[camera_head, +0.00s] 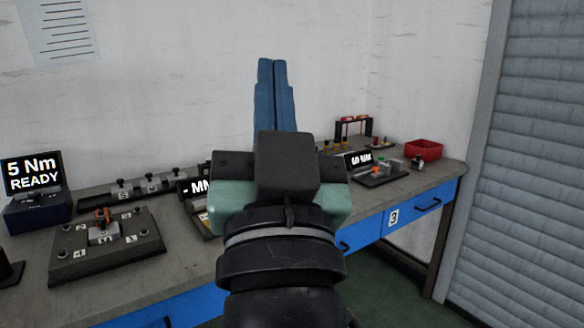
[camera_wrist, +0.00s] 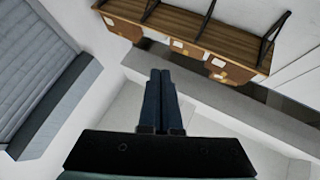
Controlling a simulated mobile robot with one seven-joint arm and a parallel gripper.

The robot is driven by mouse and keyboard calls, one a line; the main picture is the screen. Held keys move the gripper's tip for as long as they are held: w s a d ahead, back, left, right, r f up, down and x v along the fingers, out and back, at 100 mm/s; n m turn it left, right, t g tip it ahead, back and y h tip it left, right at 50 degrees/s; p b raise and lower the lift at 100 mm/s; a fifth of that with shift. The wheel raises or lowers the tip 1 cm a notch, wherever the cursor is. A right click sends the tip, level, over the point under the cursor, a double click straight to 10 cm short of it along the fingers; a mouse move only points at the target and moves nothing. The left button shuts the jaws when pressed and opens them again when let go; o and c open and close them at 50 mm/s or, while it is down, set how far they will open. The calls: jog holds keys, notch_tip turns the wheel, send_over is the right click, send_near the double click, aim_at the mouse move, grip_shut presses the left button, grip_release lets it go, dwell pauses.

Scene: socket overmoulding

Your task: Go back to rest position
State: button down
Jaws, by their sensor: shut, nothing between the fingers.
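My gripper (camera_head: 271,62) is raised in front of the workbench in the head view, with its blue fingers pointing up. The two fingers are pressed together with nothing between them. The wrist view also shows my gripper (camera_wrist: 161,74) with its fingers side by side and shut, apart from any object. My arm and gripper hide the middle of the bench.
A grey workbench (camera_head: 130,283) with blue drawers runs along the wall. On it are a numbered plate fixture (camera_head: 108,254), a "5 Nm READY" display (camera_head: 33,174) and a red bin (camera_head: 424,149). A wooden shelf (camera_wrist: 195,30) with brackets shows in the wrist view. A grey shutter (camera_head: 530,160) stands at the right.

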jog(key=s+d+r+t+h, duration=0.2)
jog(key=s+r, duration=0.3)
jog(key=s, duration=0.1)
notch_tip(320, 180, up, 24)
jog(key=p, duration=2.3)
jog(key=shift+s+a+f+p, duration=0.15)
jog(key=shift+s+a+p, duration=0.1)
jog(key=shift+p, duration=0.15)
